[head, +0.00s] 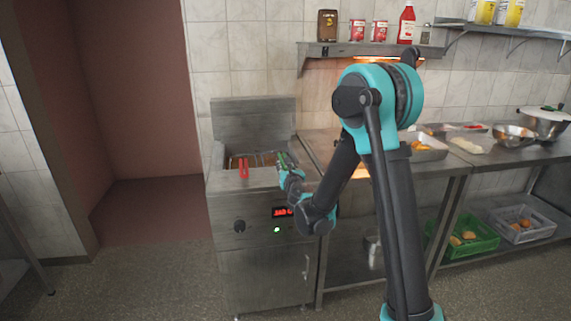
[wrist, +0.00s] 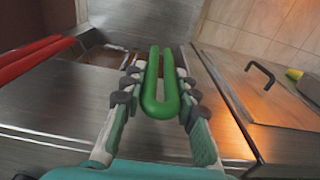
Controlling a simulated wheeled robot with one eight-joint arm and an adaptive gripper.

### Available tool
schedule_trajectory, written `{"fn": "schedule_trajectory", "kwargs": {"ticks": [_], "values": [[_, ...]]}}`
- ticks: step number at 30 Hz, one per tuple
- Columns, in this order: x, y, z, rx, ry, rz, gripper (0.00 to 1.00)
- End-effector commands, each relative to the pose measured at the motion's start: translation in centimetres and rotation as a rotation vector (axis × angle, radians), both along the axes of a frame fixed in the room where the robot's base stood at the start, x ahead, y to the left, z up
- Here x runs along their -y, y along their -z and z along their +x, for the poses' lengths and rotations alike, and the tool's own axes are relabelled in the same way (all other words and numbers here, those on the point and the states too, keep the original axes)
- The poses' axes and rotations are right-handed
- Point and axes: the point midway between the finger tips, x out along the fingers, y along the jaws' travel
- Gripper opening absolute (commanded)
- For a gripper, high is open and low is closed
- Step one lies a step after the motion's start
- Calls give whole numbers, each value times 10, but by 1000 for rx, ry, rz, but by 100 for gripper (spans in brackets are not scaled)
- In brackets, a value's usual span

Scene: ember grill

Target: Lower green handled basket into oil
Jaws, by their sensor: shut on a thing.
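The green handle (wrist: 161,92) of a fryer basket shows in the wrist view, with my gripper (wrist: 156,88) around it. The fingers are shut on the handle from both sides. In the head view my gripper (head: 284,162) is at the front right of the fryer (head: 265,263), and the handle is a small green patch there. The green basket's body is mostly hidden, so its depth in the oil cannot be told. A red handle (head: 243,168) of another basket stands to the left, also in the wrist view (wrist: 32,58). Brown oil (wrist: 105,56) shows in the well.
A steel counter (head: 440,172) adjoins the fryer on the right, with trays and bowls. A wall shelf (head: 350,48) with cans and a red bottle hangs above. A green crate (head: 466,237) stands on the lower shelf. The floor left of the fryer is clear.

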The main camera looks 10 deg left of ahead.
Motion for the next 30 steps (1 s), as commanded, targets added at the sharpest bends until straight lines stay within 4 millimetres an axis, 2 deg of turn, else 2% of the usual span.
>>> {"fn": "schedule_trajectory", "kwargs": {"ticks": [11, 27, 28, 30], "values": [[0, 1, 0, 0, 0, 0, 0], [0, 12, 0, 0, 0, 0, 0], [0, 11, 0, 0, 0, 0, 33], [0, 11, 0, 0, 0, 0, 41]]}}
